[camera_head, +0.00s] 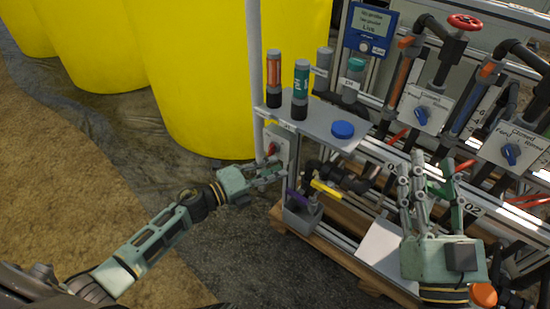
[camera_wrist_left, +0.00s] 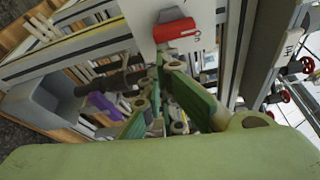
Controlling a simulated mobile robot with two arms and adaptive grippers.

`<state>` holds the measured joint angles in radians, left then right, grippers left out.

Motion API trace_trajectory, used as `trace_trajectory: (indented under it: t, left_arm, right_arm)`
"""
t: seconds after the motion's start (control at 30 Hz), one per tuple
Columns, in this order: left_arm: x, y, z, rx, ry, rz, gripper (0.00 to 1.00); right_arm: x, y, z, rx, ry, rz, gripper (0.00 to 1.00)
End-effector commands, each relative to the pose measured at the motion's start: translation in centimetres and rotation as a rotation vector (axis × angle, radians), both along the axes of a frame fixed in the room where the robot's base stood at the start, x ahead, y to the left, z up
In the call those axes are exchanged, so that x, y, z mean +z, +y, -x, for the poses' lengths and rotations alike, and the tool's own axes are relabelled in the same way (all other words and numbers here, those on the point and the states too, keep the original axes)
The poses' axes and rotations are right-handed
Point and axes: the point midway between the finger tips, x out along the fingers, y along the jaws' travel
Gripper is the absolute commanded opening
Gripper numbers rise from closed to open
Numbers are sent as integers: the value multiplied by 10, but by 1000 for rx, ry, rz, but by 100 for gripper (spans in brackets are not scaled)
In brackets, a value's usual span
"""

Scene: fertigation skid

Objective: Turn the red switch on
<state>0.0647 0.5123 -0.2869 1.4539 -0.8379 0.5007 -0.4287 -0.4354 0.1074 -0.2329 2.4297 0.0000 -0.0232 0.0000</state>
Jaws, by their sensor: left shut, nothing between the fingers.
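The red switch (camera_head: 271,149) is on a light grey plate at the left end of the skid frame, below the shelf. In the left wrist view the red switch (camera_wrist_left: 175,29) shows at the top centre as a red handle on a white plate with dark lettering. My left gripper (camera_head: 280,172) is shut and empty, just below the switch. In the left wrist view its fingertips (camera_wrist_left: 165,75) are close under the handle; I cannot tell whether they touch it. My right gripper (camera_head: 435,168) is open and empty, fingers up, in front of the skid at the right.
A grey shelf (camera_head: 322,122) above the switch carries several probes and a blue cap (camera_head: 343,130). A yellow-handled valve (camera_head: 326,189) and a purple handle (camera_head: 297,198) sit near my left gripper. Large yellow tanks (camera_head: 195,75) stand behind. The ground at left is free.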

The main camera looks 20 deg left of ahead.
Motion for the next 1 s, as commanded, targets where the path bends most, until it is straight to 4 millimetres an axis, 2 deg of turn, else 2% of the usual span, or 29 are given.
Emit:
trace_trajectory:
  t: [0.3, 0.5, 0.7, 1.0]
  left_arm:
    - [-6, 8, -3, 2, -90, -249, 0]
    - [-10, 13, -5, 2, -134, -370, 0]
    - [-13, 17, -7, 3, -132, -363, 0]
    - [-14, 21, -8, 1, -172, -467, 0]
  right_arm:
    - [-47, -4, -11, -14, 243, 66, 40]
    - [-69, -6, -12, -20, 349, 93, 40]
    - [-86, -9, -11, -26, 425, 113, 40]
    - [-100, -12, -8, -30, 493, 130, 40]
